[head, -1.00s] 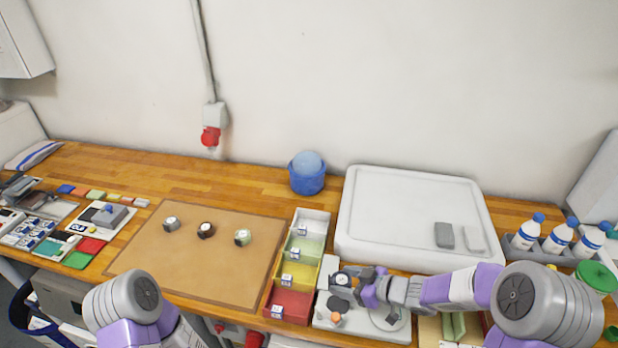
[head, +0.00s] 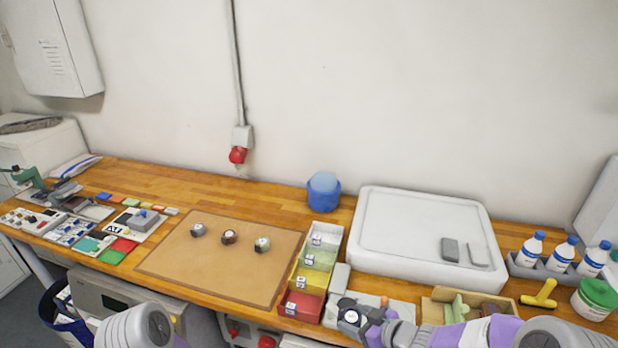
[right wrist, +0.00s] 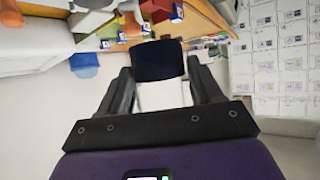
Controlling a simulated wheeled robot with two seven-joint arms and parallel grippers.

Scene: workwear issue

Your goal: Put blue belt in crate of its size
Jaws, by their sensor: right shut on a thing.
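My right gripper (head: 352,317) is low in the head view, just right of the crates. In the right wrist view its fingers (right wrist: 160,82) are shut on a dark blue thing (right wrist: 158,58), which looks like the blue belt. The belt's far side is hidden. Several small crates stand in a row left of the gripper: white (head: 326,232), green (head: 321,258), yellow (head: 312,279) and red (head: 301,304). Each has a small label, too small to read. My left gripper is out of view; only part of that arm shows at lower left.
A brown mat (head: 215,275) bears three small round things. A blue tub (head: 323,192) stands behind the crates. A large white tray (head: 410,225) holds two grey blocks. White bottles (head: 560,255) and a green-lidded jar (head: 596,297) stand at right.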

